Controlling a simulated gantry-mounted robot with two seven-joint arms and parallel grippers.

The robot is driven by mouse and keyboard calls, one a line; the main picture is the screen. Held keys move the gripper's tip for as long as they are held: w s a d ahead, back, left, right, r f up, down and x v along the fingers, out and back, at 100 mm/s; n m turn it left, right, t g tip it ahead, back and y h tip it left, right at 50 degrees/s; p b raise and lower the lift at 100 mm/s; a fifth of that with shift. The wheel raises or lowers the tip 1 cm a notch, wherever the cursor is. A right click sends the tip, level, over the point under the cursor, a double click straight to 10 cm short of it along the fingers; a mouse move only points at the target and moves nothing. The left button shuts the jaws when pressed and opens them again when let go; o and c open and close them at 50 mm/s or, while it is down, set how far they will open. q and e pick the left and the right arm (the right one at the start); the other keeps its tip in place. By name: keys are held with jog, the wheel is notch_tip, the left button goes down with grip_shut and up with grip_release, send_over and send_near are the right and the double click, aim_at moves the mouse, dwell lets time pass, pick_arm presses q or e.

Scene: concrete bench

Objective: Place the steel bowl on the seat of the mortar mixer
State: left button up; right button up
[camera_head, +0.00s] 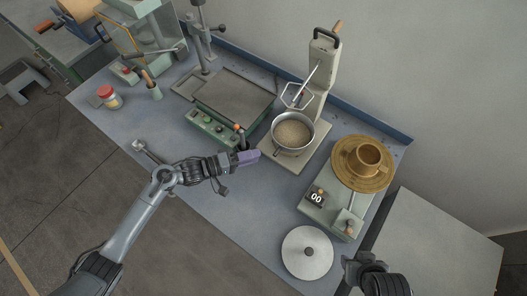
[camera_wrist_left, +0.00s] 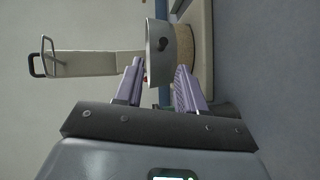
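The steel bowl (camera_head: 292,133), filled with a tan grainy material, is at the mortar mixer (camera_head: 323,72), over its pale base (camera_head: 299,164). In the left wrist view, turned sideways, the bowl's steel wall (camera_wrist_left: 157,50) shows above a tan round part (camera_wrist_left: 184,45). I cannot tell whether it is fully seated. A short handle points from the bowl toward my left gripper (camera_head: 246,157). In the left wrist view, the left gripper's purple fingers (camera_wrist_left: 160,82) are apart with nothing held between them, just short of the bowl. My right gripper (camera_head: 352,270) is at the lower right, its fingers unclear.
A round metal lid (camera_head: 307,252) lies in front. A red-lidded jar (camera_head: 108,97) is at left. The bench's front middle is clear.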

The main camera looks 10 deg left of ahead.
pick_arm(q)
jog(key=s+m+y, duration=0.1)
jog(key=s+a+f+m+y, duration=0.1)
jog(key=s+y, duration=0.1)
jog(key=s+a+m+t+y, duration=0.1)
jog(key=y, duration=0.1)
jog(key=shift+s+a+f, duration=0.1)
jog(key=shift+s+f, duration=0.1)
jog(key=shift+f, duration=0.05)
jog(key=s+y, duration=0.1)
jog(key=s+a+m+y, duration=0.1)
jog(key=y, duration=0.1)
jog(key=s+y, duration=0.1)
jog(key=shift+s+a+g+y, duration=0.3)
jog(key=shift+s+a+y, duration=0.05)
jog(key=shift+a+y, duration=0.05)
jog(key=s, duration=0.2)
jog(key=s+a+m+g+y, duration=0.1)
jog(key=s+a+r+g+y, duration=0.1)
jog(key=s, duration=0.1)
jog(key=shift+s+a, duration=0.2)
jog(key=shift+s, duration=0.1)
jog(key=s+a+r+m+g+y, duration=0.1)
jog(key=s+g, duration=0.3)
jog(key=s, duration=0.6)
jog(key=shift+a+r+m+y, duration=0.3)
jog(key=shift+a+r+m, duration=0.2)
jog(key=shift+m, duration=0.1)
